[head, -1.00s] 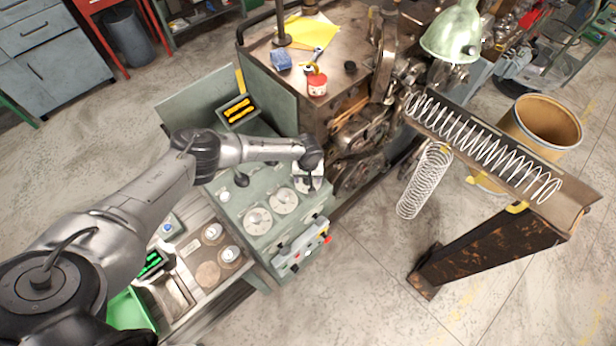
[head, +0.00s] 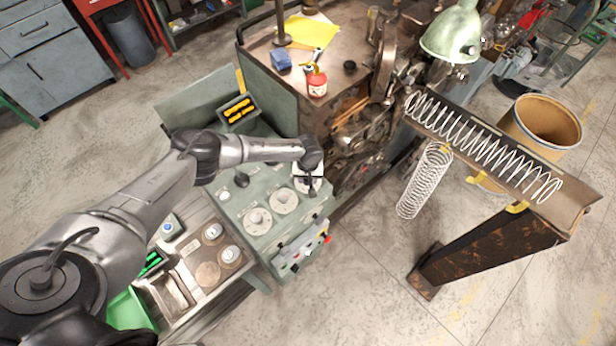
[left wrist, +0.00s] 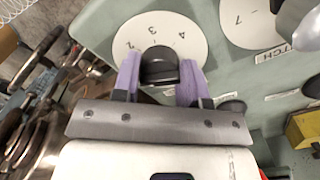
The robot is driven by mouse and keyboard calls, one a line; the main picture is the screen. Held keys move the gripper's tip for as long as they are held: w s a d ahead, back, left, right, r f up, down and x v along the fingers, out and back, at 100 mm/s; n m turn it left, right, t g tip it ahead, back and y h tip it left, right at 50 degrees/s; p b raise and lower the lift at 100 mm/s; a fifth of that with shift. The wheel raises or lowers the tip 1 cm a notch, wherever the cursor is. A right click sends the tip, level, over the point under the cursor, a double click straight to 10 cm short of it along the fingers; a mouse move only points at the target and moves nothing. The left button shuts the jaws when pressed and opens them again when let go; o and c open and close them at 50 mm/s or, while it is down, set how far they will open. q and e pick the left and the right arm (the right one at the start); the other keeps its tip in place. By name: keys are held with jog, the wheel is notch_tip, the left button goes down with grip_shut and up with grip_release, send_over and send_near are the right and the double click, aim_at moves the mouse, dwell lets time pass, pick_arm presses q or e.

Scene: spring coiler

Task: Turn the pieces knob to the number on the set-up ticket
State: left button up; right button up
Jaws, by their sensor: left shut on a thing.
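In the left wrist view the pieces knob appears to be the black knob (left wrist: 159,66) on a white dial (left wrist: 190,42) with the figures 2, 3 and 4 showing. My left gripper (left wrist: 158,76) is shut on this knob, a purple finger on each side. Part of the dial is hidden by the fingers. In the head view my left gripper (head: 309,180) is at the upper right dial of the green control panel (head: 240,205) and covers most of it. I cannot make out a set-up ticket for certain; a yellow sheet (head: 312,32) lies on the machine top, its writing unreadable. My right gripper is not in view.
Two other dials (head: 257,221) (head: 284,201) sit beside the gripped one. Levers with red and black tips (head: 326,239) stick out at the panel's front. A spring (head: 480,140) lies in a chute at right.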

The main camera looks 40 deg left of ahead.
pick_arm(q)
jog(key=shift+m, duration=0.3)
jog(key=m, duration=0.2)
jog(key=shift+m, duration=0.4)
jog(key=m, duration=0.3)
jog(key=shift+m+b, duration=0.3)
jog(key=shift+m, duration=0.8)
jog(key=o, duration=0.9)
